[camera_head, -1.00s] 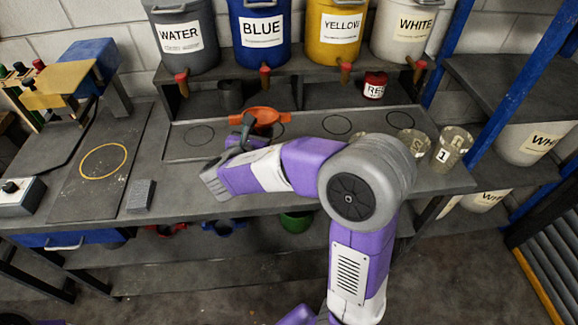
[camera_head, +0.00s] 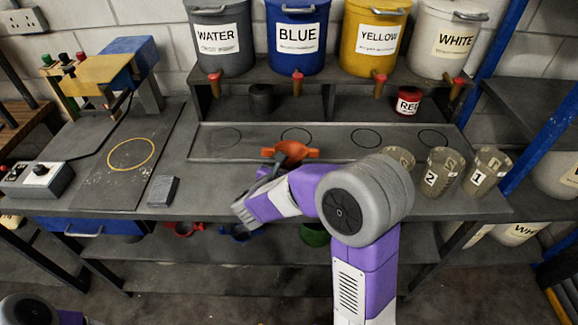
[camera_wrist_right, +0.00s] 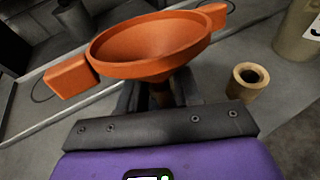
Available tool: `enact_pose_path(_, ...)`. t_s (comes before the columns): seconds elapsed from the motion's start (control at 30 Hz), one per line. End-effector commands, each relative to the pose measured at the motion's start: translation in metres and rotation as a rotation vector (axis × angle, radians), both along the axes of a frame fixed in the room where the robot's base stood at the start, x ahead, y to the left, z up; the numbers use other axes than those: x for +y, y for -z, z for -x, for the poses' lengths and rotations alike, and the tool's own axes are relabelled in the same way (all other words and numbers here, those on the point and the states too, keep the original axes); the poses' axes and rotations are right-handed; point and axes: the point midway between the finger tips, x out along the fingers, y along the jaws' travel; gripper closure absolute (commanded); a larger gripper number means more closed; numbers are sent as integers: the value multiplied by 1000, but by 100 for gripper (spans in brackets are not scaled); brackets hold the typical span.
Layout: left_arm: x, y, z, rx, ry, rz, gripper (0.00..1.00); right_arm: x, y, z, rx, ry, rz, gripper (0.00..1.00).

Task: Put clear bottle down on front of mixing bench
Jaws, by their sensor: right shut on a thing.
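In the head view the funnel (camera_head: 290,150) is wide, with two side lugs, and appears over the mixing bench (camera_head: 225,185), in front of the ringed strip. Whether its load touches the bench is hidden. My left gripper is out of view.
Clear cups, including number 2 (camera_head: 440,172) and number 1 (camera_head: 487,170), stand at the bench's right. A tan-rimmed open vessel (camera_wrist_right: 248,80) stands right of the funnel in the wrist view. A grey block (camera_head: 163,190) lies left. Tapped buckets line the shelf behind.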

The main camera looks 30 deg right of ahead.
Motion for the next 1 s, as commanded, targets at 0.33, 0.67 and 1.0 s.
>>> enact_pose_path(0.33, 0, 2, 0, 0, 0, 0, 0, 0, 3, 0, 0, 0, 0, 41)
enact_pose_path(0.67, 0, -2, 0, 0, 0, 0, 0, 2, -3, 1, 0, -2, 0, 41)
enact_pose_path(1.0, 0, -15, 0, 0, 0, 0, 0, 56, -23, 39, 0, -5, 0, 41)
